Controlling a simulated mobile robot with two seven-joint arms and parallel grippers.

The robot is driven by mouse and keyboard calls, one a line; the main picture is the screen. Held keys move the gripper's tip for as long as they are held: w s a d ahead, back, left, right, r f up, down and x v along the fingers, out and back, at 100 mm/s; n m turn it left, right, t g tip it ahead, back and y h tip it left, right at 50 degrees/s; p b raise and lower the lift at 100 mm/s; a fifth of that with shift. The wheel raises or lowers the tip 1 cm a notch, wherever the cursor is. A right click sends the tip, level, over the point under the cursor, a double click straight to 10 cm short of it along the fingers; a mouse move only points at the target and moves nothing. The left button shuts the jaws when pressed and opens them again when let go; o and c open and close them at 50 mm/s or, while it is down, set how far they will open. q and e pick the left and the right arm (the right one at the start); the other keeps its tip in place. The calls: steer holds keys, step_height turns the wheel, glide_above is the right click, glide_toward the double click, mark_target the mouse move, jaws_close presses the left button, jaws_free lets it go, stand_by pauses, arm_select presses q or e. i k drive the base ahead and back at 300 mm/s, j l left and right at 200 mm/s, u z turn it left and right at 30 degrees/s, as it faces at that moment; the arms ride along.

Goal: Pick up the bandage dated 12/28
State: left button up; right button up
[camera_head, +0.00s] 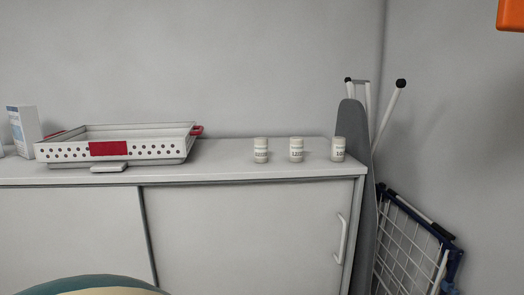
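Three small white cylinders with printed labels, which look like the bandages, stand upright in a row at the right of the white cabinet top: a left bandage (261,150), a middle bandage (296,150) and a right bandage (338,149). They stand apart from one another. The print is too small to read surely; the middle label seems to start with 12 and the right one with 10. Neither of my grippers is in view.
A white perforated tray (165,152) with red handles sits on the cabinet (240,225) left of the bandages, beside a box (24,130). An ironing board (361,210) and a folded drying rack (408,243) stand at the cabinet's right end. The top between tray and bandages is clear.

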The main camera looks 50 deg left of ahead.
mark_target(296, 143)
steer(key=u, duration=1.4)
